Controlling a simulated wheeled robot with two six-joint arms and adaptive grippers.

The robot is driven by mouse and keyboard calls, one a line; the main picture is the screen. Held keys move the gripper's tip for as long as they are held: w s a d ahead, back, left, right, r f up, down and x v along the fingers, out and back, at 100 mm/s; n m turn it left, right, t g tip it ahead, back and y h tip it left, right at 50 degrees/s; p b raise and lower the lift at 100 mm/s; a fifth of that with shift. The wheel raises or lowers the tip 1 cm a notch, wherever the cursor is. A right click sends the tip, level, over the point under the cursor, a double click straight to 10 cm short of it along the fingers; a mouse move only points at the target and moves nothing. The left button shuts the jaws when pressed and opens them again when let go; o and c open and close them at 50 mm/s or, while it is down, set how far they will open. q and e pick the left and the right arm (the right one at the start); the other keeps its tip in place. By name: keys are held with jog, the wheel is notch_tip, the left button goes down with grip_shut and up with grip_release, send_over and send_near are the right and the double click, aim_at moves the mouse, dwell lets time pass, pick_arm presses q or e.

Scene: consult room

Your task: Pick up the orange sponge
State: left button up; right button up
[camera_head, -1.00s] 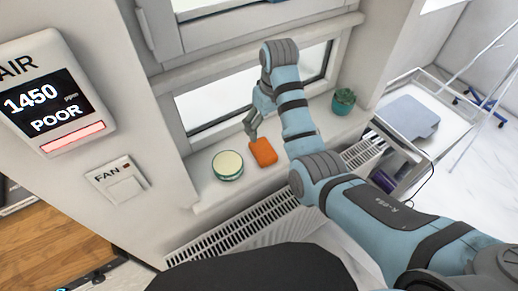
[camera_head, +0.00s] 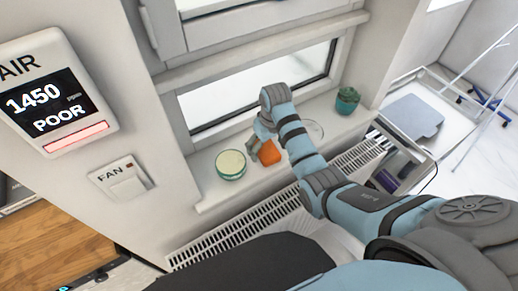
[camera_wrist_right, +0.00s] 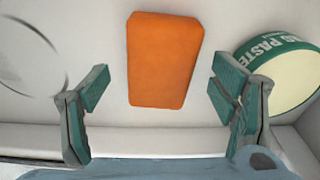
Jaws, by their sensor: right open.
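The orange sponge (camera_head: 269,153) lies on the white windowsill below the window. In the right wrist view the sponge (camera_wrist_right: 163,60) sits between and just ahead of the two fingers. My right gripper (camera_head: 258,143) is at the sponge, partly hidden by its own arm in the head view. In the right wrist view the right gripper (camera_wrist_right: 160,110) is open, with a finger on each side and clear gaps to the sponge. My left gripper is not in view.
A round green-rimmed tin (camera_head: 230,165) stands close beside the sponge; it also shows in the right wrist view (camera_wrist_right: 285,70). A clear round item (camera_head: 313,131) and a potted succulent (camera_head: 346,100) are on the sill (camera_head: 208,187). A radiator (camera_head: 240,228) runs below.

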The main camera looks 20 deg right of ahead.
jog(key=shift+w+f, duration=0.25)
jog(key=shift+f, duration=0.6)
jog(key=shift+s+r, duration=0.1)
jog(key=shift+s, duration=0.1)
jog(key=shift+f, duration=0.25)
jog(key=c, duration=0.9)
